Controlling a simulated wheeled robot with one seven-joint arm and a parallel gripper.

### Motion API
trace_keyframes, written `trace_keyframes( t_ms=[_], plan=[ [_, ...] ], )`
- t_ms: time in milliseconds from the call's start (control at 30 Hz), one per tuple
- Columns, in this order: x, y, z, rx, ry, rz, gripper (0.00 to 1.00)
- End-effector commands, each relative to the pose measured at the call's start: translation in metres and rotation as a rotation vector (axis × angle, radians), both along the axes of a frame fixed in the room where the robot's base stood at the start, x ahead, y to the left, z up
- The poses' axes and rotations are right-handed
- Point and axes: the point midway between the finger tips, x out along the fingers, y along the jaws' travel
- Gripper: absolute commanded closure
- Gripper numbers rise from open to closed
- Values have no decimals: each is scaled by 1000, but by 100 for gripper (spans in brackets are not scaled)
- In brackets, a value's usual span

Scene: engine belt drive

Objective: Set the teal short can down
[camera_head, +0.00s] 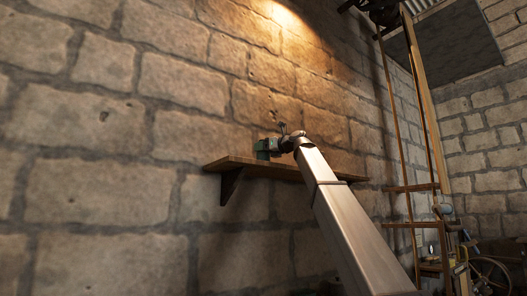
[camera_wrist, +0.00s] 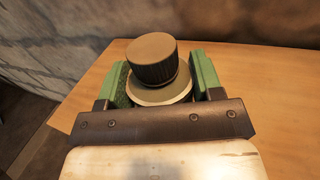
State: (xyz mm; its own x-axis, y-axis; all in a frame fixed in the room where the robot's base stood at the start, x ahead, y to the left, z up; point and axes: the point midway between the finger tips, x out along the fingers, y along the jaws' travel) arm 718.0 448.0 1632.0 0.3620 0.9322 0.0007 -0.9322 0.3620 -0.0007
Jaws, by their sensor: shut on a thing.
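A short can (camera_wrist: 153,60) with a dark ribbed cap and a pale rim sits between the green finger pads of my gripper (camera_wrist: 160,72) in the wrist view. My gripper is shut on it. The can's lower side is hidden by the fingers and the palm, so its teal colour does not show clearly. In the head view my gripper (camera_head: 266,147) is at the wooden shelf (camera_head: 228,162), near its left part. The shelf top also shows in the wrist view (camera_wrist: 270,85) around and below the can. I cannot tell whether the can touches the shelf.
The shelf is fixed to a stone block wall (camera_head: 110,190) by dark brackets (camera_head: 230,187). The shelf top right of the can is clear in the wrist view. A tall wooden and metal frame (camera_head: 430,110) and a spoked wheel (camera_head: 490,275) stand at the right.

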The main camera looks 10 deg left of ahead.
Motion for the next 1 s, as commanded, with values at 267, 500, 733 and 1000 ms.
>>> trace_keyframes(
  t_ms=[267, 500, 733, 1000],
  plan=[
    [1, 0, -2, 0, 0, 0, 15],
    [1, 0, -1, 0, 0, 0, 15],
    [-6, -16, 0, 1, 0, -2, 15],
    [-25, -65, -1, 1, 0, -2, 15]
  ],
)
